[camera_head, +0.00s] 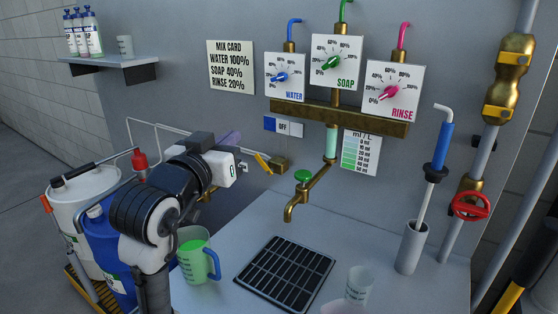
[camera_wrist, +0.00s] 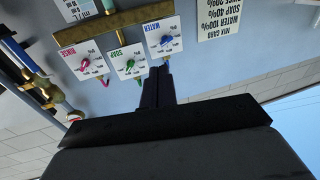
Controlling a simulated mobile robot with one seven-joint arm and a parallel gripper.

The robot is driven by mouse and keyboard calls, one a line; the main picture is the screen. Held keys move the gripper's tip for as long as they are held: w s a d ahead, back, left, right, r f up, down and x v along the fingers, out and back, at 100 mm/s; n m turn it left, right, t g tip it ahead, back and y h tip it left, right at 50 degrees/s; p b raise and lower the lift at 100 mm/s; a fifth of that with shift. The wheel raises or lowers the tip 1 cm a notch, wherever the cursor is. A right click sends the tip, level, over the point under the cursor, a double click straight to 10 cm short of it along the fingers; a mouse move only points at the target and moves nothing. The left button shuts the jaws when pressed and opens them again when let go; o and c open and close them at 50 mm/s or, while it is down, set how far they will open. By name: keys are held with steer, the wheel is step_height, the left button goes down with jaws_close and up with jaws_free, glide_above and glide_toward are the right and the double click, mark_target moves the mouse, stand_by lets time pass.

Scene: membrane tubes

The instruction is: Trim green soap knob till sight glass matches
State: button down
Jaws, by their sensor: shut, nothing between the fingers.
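The green soap knob (camera_head: 331,63) sits on the middle white dial plate, between the blue water knob (camera_head: 281,77) and the pink rinse knob (camera_head: 389,93). I cannot read its exact setting. The sight glass (camera_head: 331,142) below it is pale green. The ml/L chart (camera_head: 361,153) beside it has green bands that deepen downward; I cannot tell which one matches. My gripper (camera_head: 243,168) is left of and below the dials, touching no knob. In the wrist view, upside down, my gripper (camera_wrist: 157,85) is shut and empty, below the dials, with the soap knob (camera_wrist: 130,66) in sight.
The mix card (camera_head: 231,68) reads water 100%, soap 40%, rinse 20%. A switch (camera_head: 284,127) reads OFF. A brass tap (camera_head: 300,197) stands over the counter near a drain grate (camera_head: 286,273). A green jug (camera_head: 196,258) is under my arm; a clear cup (camera_head: 359,284) stands in front.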

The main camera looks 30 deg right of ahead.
steer(key=s+d+f+m+g, duration=0.2)
steer(key=s+d+f+g, duration=0.1)
steer(key=d, duration=0.4)
steer(key=shift+s+f+m+g+y+p, duration=0.3)
steer(key=shift+f+g, duration=0.4)
steer(key=shift+g, duration=0.2)
steer(key=shift+d, duration=0.1)
steer(key=p, duration=0.4)
glide_above(303, 176)
steer(key=a, duration=0.2)
step_height(303, 176, down, 2)
steer(key=f, duration=0.3)
steer(key=shift+d+f, duration=0.15)
steer(key=shift+d, duration=0.05)
steer(key=shift+f+p, duration=0.3)
steer(key=shift+f, duration=0.25)
